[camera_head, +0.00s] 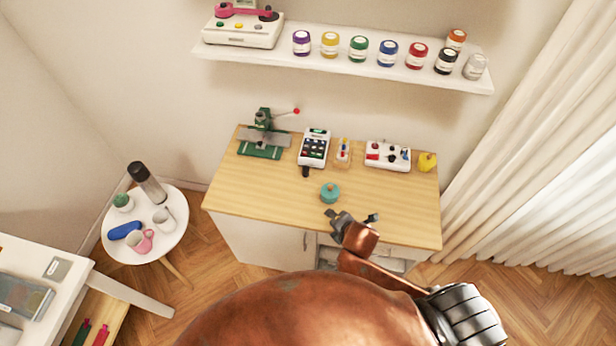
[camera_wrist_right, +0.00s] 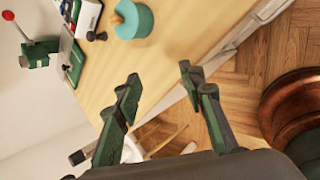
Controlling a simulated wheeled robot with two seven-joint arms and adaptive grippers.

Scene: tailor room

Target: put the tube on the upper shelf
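The upper shelf (camera_head: 275,56) is a white board on the wall above the desk. No object is clearly recognisable as the tube. A short teal cylinder with an orange-brown knob (camera_head: 330,193) stands upright on the desk; it also shows at the top of the right wrist view (camera_wrist_right: 133,20). My right gripper (camera_head: 351,215) is near the desk's front edge, a little in front of the cylinder and apart from it. In the right wrist view its fingers (camera_wrist_right: 160,74) are spread with nothing between them. My left gripper is not in view.
The shelf holds several paint jars (camera_head: 359,48) and a white machine (camera_head: 243,28). On the desk (camera_head: 260,190) stand a green tool (camera_head: 262,138), control boxes (camera_head: 314,147) and a yellow item (camera_head: 427,161). A round table (camera_head: 115,250) holds a dark bottle (camera_head: 146,182) and mugs.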

